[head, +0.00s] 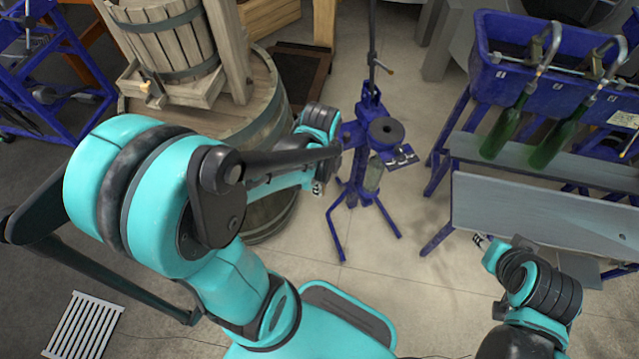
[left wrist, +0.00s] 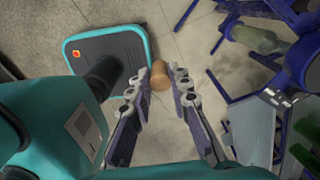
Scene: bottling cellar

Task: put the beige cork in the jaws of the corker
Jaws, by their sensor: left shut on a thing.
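The beige cork (left wrist: 160,76) shows in the left wrist view between the fingertips of my left gripper (left wrist: 161,88), which is shut on it. In the head view my left gripper (head: 318,187) hangs just left of the corker, and my arm hides most of it; the cork cannot be made out there. The blue corker (head: 370,115) stands on the floor, with a pale bottle (head: 373,176) in its lower frame. The corker also shows at the right of the left wrist view (left wrist: 296,68). The cork is apart from it. My right gripper (head: 482,241) is at the lower right, too small to read.
A wooden press (head: 172,42) stands on a large barrel (head: 262,125) at the left, close to my left arm. A blue filler trough (head: 515,62) with green bottles (head: 503,130) and a grey bench (head: 540,212) is at the right. Floor is clear in front of the corker.

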